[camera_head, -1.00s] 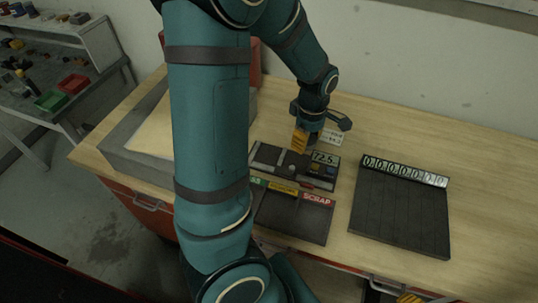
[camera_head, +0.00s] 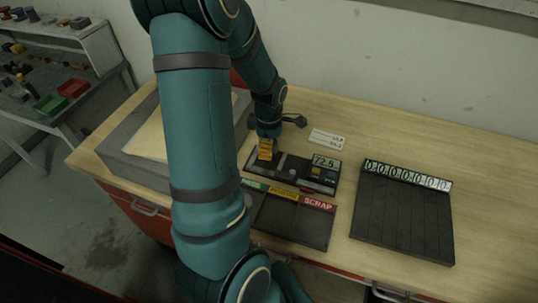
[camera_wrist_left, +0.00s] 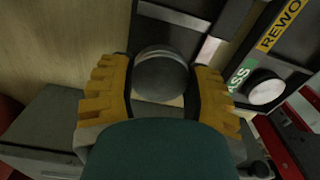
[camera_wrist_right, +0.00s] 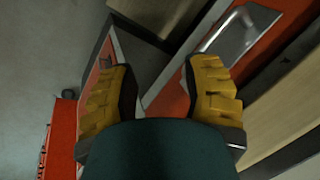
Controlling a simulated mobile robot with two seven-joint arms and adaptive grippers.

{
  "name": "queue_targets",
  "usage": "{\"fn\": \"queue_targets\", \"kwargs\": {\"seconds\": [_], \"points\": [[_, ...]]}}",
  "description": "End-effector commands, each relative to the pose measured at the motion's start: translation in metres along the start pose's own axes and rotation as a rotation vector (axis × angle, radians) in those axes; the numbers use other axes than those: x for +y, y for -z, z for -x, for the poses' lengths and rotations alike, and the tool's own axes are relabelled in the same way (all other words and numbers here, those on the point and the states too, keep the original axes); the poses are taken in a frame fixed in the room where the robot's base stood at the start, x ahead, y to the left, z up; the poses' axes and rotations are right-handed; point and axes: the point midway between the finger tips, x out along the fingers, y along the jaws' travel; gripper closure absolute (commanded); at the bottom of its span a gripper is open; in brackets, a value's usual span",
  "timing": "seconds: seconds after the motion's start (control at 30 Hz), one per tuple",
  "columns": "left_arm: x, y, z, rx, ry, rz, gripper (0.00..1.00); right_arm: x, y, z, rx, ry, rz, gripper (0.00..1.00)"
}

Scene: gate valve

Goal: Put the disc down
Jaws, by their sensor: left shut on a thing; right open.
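My left gripper (camera_head: 266,152) is over the left end of the dark device (camera_head: 295,182), whose display (camera_head: 327,162) reads 72.5. In the left wrist view its yellow fingers (camera_wrist_left: 160,90) are shut on a round grey disc (camera_wrist_left: 160,75). In the head view this disc is hidden by the gripper; its exact height over the surface cannot be told. A pale round disc (camera_wrist_left: 265,91) lies by the green PASS label (camera_wrist_left: 238,80). The sorting tray (camera_head: 290,218) has PASS, REWORK and SCRAP labels. My right gripper (camera_wrist_right: 160,95) is open and empty by the bench front.
A dark slotted rack (camera_head: 402,212) with a row of number labels is on the right of the bench. A white card (camera_head: 327,138) lies behind the device. A grey-walled box (camera_head: 130,160) is at the left. Bare wood (camera_head: 480,170) lies right of the rack.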

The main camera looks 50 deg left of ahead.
Motion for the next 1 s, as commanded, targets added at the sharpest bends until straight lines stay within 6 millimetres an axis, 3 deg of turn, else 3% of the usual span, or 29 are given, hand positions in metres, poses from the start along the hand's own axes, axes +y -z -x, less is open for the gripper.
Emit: {"fn": "queue_targets", "kwargs": {"seconds": [0.33, 0.73, 0.77, 0.8, 1.0], "points": [[-0.001, 0.000, -0.037, 0.000, 0.002, -0.001, 0.91, 0.002, -0.001, -0.005, 0.000, -0.001, 0.000, 0.52], [0.000, -0.001, -0.042, -0.001, -0.001, -0.002, 0.91, 0.003, -0.001, -0.009, 0.000, -0.002, 0.000, 0.52], [0.000, -0.001, -0.041, -0.001, 0.000, -0.002, 0.35, 0.003, -0.001, -0.008, 0.000, -0.002, 0.000, 0.52], [0.000, -0.001, -0.041, -0.001, 0.001, -0.002, 0.21, 0.003, -0.001, -0.008, 0.000, -0.002, 0.000, 0.52], [-0.001, -0.001, -0.041, 0.000, 0.004, -0.001, 0.18, 0.002, -0.001, -0.007, 0.000, -0.002, 0.000, 0.52]]}}
